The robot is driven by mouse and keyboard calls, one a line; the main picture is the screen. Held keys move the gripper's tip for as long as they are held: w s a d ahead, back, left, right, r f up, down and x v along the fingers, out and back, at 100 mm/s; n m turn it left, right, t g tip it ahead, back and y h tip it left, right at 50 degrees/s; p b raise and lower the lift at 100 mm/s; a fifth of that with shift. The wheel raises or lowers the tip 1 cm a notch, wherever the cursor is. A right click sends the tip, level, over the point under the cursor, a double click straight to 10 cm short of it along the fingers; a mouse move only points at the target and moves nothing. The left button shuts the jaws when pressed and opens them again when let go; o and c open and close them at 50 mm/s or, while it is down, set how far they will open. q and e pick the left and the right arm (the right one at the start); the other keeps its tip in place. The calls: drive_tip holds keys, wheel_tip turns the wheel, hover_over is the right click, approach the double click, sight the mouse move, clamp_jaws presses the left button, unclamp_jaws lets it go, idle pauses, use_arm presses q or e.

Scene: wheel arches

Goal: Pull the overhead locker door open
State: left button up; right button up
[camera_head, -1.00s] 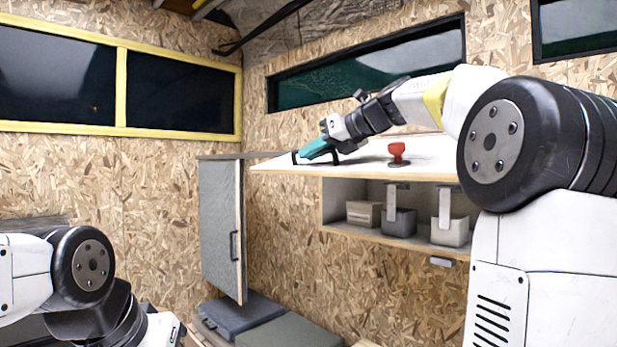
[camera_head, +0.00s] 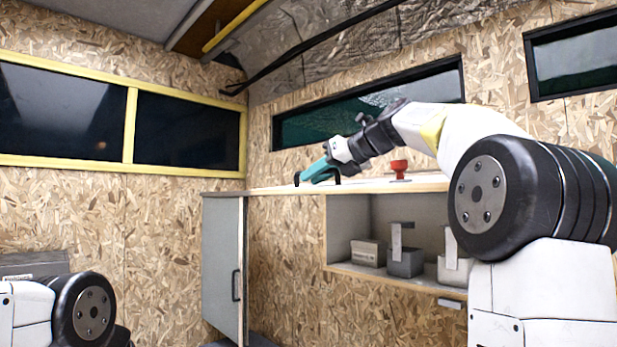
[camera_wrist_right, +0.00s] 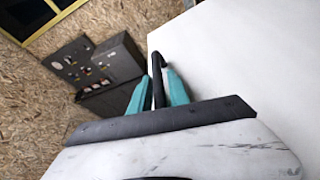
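A wooden wall locker (camera_head: 333,232) stands open at its front, with bins inside. A thin white panel (camera_head: 425,181), seen almost edge-on, lies roughly level along its top and reaches out to the left. My right gripper (camera_head: 318,174), with teal fingers, is over the panel's left part, beside black curved handle pieces. In the right wrist view, the teal fingers (camera_wrist_right: 158,88) are closed in around a black bar (camera_wrist_right: 157,78) at the white panel's edge (camera_wrist_right: 215,60). The far end of their contact is partly hidden. My left gripper is out of view; only that arm's joint shows.
A red knob-like object (camera_head: 399,168) stands on the white panel. A grey cabinet panel with a handle (camera_head: 222,262) is below left. Bins (camera_head: 404,262) sit in the locker. Dark windows (camera_head: 187,130) line the walls. Dark boxes (camera_wrist_right: 100,62) lie below in the wrist view.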

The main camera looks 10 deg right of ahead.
drive_tip(key=v, duration=0.7)
drive_tip(key=shift+s+d+r, duration=0.15)
drive_tip(key=shift+s+d, duration=0.05)
drive_tip(key=shift+s, duration=0.1)
drive_tip(key=shift+r, duration=0.15)
